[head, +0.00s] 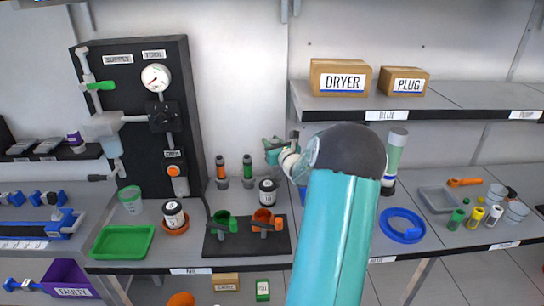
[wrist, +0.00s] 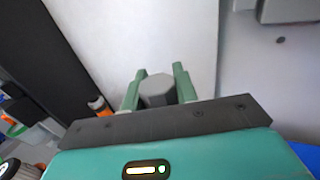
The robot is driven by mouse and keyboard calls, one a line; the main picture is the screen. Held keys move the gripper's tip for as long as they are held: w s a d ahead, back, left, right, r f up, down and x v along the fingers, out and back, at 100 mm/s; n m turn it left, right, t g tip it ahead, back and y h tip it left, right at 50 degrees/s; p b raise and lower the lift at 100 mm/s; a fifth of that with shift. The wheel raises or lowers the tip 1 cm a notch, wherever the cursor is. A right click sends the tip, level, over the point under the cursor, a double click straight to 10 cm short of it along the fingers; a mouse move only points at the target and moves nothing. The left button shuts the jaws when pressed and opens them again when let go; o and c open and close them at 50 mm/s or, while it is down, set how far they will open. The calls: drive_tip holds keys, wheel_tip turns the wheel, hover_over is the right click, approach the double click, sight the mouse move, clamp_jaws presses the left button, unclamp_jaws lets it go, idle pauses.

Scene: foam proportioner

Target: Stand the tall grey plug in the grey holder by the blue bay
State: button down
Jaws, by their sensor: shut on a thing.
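My gripper (wrist: 158,88) is shut on the grey plug (wrist: 157,90), whose faceted grey top shows between the two green fingers in the wrist view. In the head view my gripper (head: 277,150) is raised in front of the white wall, above the back of the bench. The plug's lower end is hidden. My arm covers much of the middle of the bench in the head view. A blue piece (head: 302,195) shows just left of my arm, mostly hidden. I cannot make out an empty grey holder beside it.
A black board with green and orange cups (head: 263,218) lies in front.

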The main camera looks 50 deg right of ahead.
wheel_tip(320, 180, down, 7)
drive_tip(key=w+d, duration=0.2)
drive_tip(key=shift+d, duration=0.35)
drive_tip(key=shift+f, duration=0.6)
drive_tip(key=c, duration=1.1)
unclamp_jaws()
drive_tip(key=shift+f, duration=0.1)
drive_tip(key=v, duration=0.8)
drive_tip(key=r+v, duration=0.1)
drive_tip(key=v, duration=0.3)
drive_tip(key=shift+w+r, duration=0.1)
